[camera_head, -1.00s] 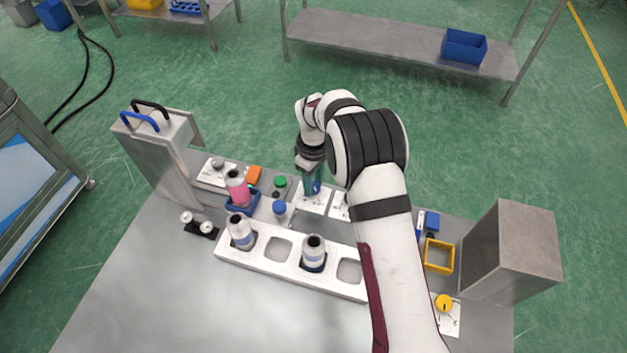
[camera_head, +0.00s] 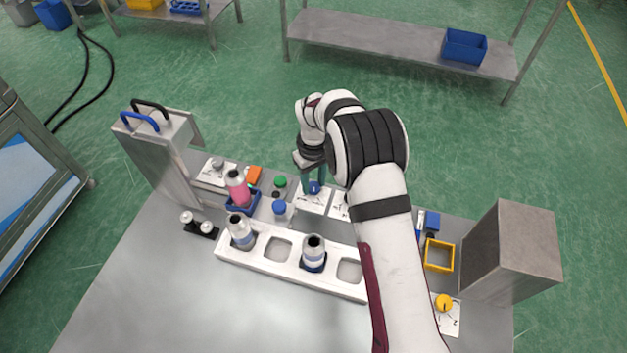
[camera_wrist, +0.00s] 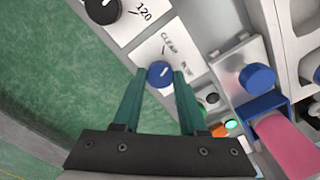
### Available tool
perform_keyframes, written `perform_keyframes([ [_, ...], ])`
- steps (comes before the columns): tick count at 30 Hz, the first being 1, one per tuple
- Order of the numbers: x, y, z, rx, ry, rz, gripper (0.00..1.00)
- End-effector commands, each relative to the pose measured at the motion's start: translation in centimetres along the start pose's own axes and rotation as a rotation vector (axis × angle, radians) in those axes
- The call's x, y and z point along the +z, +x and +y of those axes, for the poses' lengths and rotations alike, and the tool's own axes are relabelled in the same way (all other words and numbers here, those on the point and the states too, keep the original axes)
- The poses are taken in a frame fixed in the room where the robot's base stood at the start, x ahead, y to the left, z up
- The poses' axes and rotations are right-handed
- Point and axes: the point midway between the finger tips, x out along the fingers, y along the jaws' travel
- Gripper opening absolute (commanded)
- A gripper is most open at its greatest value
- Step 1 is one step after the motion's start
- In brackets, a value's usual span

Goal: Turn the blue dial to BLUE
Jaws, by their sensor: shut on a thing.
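The blue dial (camera_wrist: 160,74) sits on a white card (camera_wrist: 165,50) with the words CLEAR and, partly readable, BLUE. A short pale pointer line shows on its top, slanting toward the labelled side; I cannot tell exactly which word it meets. My gripper (camera_wrist: 160,78) has its two green fingers on either side of the dial, shut on it. In the head view the dial (camera_head: 314,188) shows just under the fingertips of my gripper (camera_head: 312,184), partly hidden by them.
A black dial (camera_wrist: 102,10) on a card marked 120 sits beside it. A blue-capped part (camera_wrist: 257,77) and a pink bottle (camera_wrist: 285,145) stand nearby. A white rack (camera_head: 290,262) with two bottles lies in front. A grey box (camera_head: 512,252) stands right, a yellow dial (camera_head: 443,301) before it.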

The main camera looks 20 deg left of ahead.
Motion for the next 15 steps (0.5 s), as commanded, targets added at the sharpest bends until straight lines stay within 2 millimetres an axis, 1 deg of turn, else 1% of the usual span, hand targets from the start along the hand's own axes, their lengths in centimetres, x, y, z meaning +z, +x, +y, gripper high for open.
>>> perform_keyframes([
  [15, 0.00, -0.09, 0.00, 0.000, 0.488, 0.000, 0.00],
])
